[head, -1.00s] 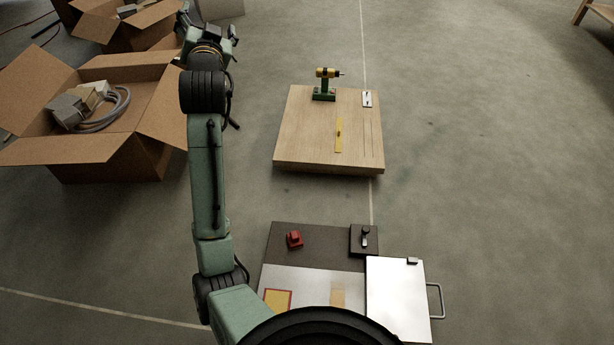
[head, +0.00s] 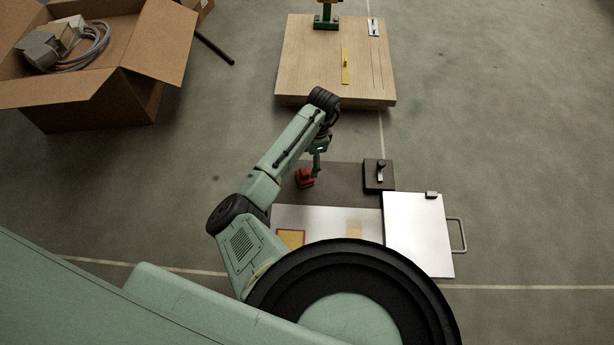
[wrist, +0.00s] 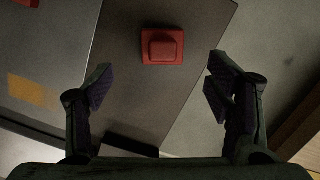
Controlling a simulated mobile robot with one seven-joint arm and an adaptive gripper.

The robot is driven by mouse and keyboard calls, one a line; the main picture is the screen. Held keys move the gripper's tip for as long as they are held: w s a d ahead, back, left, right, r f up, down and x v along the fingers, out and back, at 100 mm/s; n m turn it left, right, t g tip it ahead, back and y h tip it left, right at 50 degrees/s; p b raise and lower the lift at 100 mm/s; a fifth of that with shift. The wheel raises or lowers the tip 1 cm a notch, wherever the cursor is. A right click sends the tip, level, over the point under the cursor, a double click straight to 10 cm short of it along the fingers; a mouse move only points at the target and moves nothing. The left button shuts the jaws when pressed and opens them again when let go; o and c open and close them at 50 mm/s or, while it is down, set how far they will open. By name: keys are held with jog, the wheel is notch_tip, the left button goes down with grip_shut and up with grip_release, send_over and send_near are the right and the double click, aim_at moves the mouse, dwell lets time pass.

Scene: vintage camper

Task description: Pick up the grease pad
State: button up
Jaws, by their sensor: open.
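A small red block with a raised square knob, which looks like the grease pad (head: 305,178), sits on the dark grey part of a flat panel (head: 345,178). In the wrist view the red pad (wrist: 162,46) lies ahead of the fingertips, centred between the two fingers and clear of both. My gripper (wrist: 158,82) is open with nothing between its fingers. In the head view my gripper (head: 317,168) is low, just right of the red pad; its fingers are small and partly hidden there.
A black block with a lever (head: 380,174) stands right of the pad. A white plate with a handle (head: 418,235) lies to the right. The pale panel area has a yellow-red square (head: 291,239) and tan patch (head: 355,228). A wooden board (head: 310,75) and open carton (head: 150,50) lie beyond.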

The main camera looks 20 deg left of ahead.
aim_at(305, 171)
jog(key=f, duration=0.2)
jog(key=a+f+b, duration=0.1)
jog(key=f, duration=0.2)
jog(key=f+b, duration=0.1)
jog(key=f, duration=0.2)
jog(key=shift+s+a, duration=0.15)
jog(key=shift+s, duration=0.15)
jog(key=c, duration=1.4)
jog(key=shift+r, duration=0.15)
